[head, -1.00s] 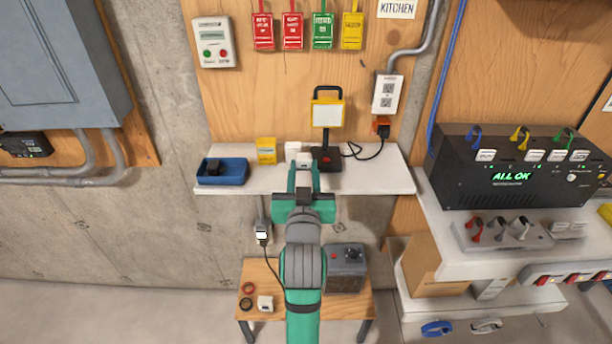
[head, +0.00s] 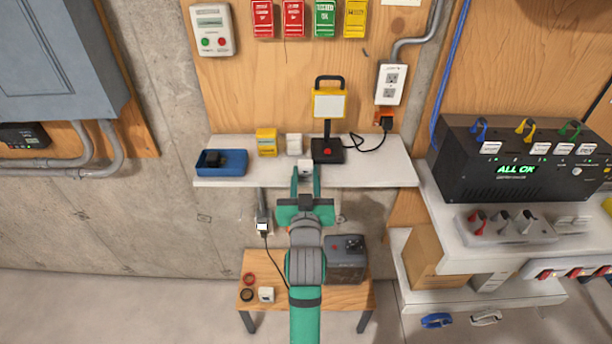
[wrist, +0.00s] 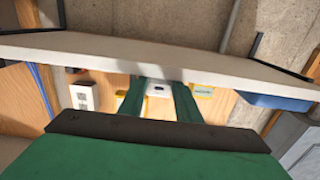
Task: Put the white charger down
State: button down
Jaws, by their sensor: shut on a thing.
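My gripper (head: 306,178) is shut on a small white charger (head: 305,166), which sits between the two green fingertips. In the head view they are at the front edge of the white wall shelf (head: 375,174). I cannot tell whether the charger touches the shelf. In the wrist view, which looks upside down, the charger (wrist: 158,88) shows between the fingers, close to the shelf's edge (wrist: 110,55). Another white block (head: 294,144) stands on the shelf behind it.
The shelf also bears a blue tray (head: 233,168) with a dark item, a yellow box (head: 266,142) and a work lamp (head: 328,150). The shelf's right part is clear. Below, a wooden table (head: 335,297) holds a grey box (head: 345,262) and another white block (head: 266,295).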

jog(key=shift+d+f, duration=0.1)
jog(key=shift+f, duration=0.2)
